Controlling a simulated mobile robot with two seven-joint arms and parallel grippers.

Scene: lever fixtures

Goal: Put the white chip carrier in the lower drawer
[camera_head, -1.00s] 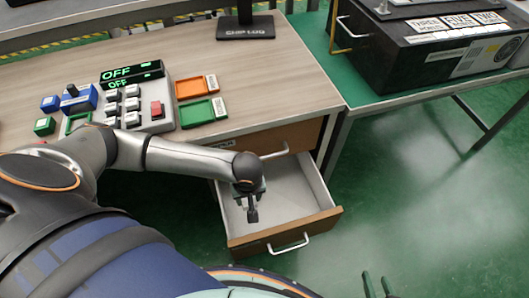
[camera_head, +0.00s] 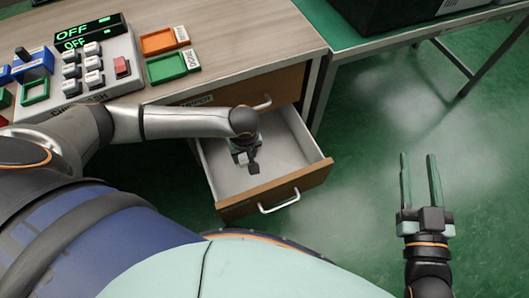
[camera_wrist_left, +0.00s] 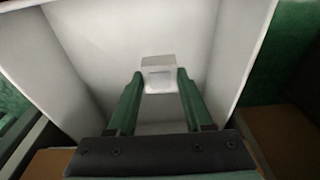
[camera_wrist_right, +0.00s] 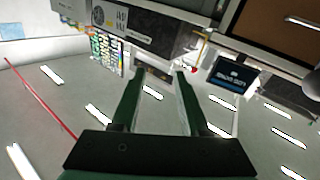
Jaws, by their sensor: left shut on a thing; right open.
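The lower drawer (camera_head: 222,181) stands pulled out from the desk, with a white inside and a wooden front. My left gripper (camera_head: 250,162) points down over the drawer's inside. In the left wrist view its fingers (camera_wrist_left: 158,82) are shut on the small white chip carrier (camera_wrist_left: 158,64), which shows between the fingertips against the drawer's white inside. I cannot tell whether the carrier touches the drawer floor. In the head view the carrier is hidden under the gripper. My right gripper (camera_head: 421,180) is open and empty, over the green floor to the right of the drawer.
The upper drawer (camera_head: 240,88) is shut above the open one. On the desk (camera_head: 220,25) stand a button panel (camera_head: 95,70), an orange tray (camera_head: 158,42) and a green tray (camera_head: 166,68). A green side table (camera_head: 340,35) stands at the back right. Floor right of the drawer is clear.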

